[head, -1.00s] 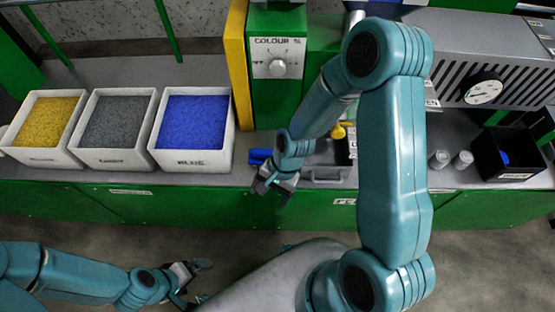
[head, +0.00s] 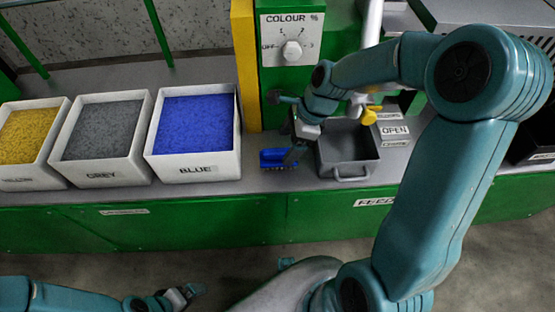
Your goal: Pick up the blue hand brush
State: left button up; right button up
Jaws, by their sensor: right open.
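The blue hand brush (head: 272,158) lies on the grey bench ledge in the head view, between the blue bin and a grey tray, with its dark bristles toward the front. My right gripper (head: 285,127) is open, with its fingers spread wide. One finger is above and behind the brush, and the other is over the brush's right end. I cannot tell whether that finger touches it. The brush's right end is partly hidden by this finger. My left gripper (head: 184,294) is low at the bottom edge, far from the brush, and its jaws are unclear.
Bins of yellow (head: 30,175), grey (head: 95,176) and blue (head: 195,172) granules stand to the left. The grey tray (head: 348,170) stands close right of the brush, under a yellow-handled spout (head: 371,114).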

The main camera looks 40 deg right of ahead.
aim_at(282, 150)
jog(key=b+x, duration=0.1)
jog(key=x, duration=0.5)
jog(key=shift+w+a+f+b, duration=0.1)
jog(key=shift+a+f+b, duration=0.1)
jog(key=shift+b, duration=0.2)
jog(key=c, duration=1.1)
